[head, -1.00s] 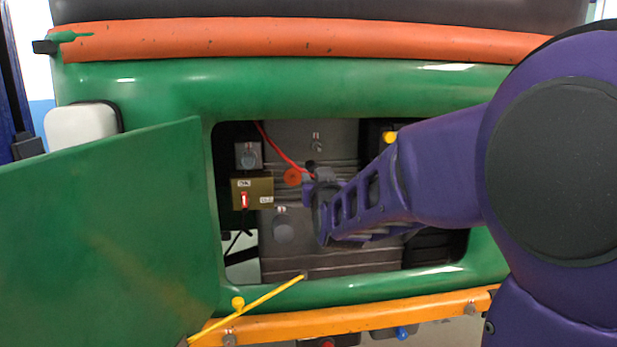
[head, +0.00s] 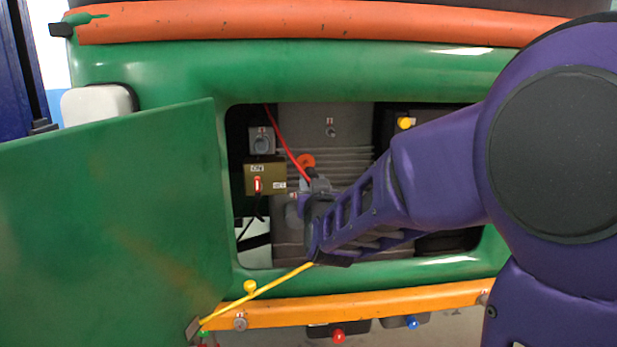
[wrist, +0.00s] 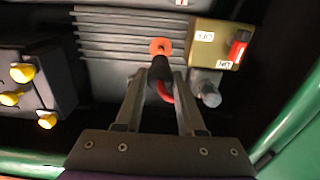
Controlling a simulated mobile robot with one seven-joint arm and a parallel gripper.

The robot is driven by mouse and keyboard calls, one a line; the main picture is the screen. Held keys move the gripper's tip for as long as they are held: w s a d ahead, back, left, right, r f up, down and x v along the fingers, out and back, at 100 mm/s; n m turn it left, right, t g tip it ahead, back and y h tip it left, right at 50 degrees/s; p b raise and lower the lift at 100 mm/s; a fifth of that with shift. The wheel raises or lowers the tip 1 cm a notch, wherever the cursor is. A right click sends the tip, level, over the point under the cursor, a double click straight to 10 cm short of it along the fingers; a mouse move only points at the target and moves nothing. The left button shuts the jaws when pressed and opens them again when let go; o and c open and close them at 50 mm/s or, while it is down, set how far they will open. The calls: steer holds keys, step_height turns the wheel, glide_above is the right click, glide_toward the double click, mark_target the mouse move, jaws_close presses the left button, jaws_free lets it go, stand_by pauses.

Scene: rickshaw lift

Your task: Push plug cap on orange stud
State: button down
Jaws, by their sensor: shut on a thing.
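The orange stud (wrist: 160,46) shows in the wrist view as an orange disc on the ribbed grey block. It also shows in the head view (head: 306,161), just above and left of my gripper (head: 319,187). In the wrist view my gripper (wrist: 161,78) is shut on the black plug cap (wrist: 160,68), with the red cable (wrist: 168,93) hanging between the fingers. The cap's front end is in line with the disc and just below it in the picture. I cannot tell whether they touch.
A brass-coloured box (head: 265,180) with a red switch is left of my gripper. Yellow knobs (wrist: 22,72) sit on a dark box on the other side. The green opening's rim surrounds the arm; the open green door (head: 110,220) and yellow rod (head: 265,290) are left.

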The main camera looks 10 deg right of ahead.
mark_target(309, 173)
steer(key=shift+f, duration=0.15)
steer(key=shift+w, duration=3.5)
stand_by(2.5)
steer(key=shift+c, duration=2.2)
jaws_free()
steer(key=shift+c, duration=0.6)
steer(key=shift+s, duration=0.1)
steer(key=s, duration=0.7)
steer(key=shift+s, duration=0.4)
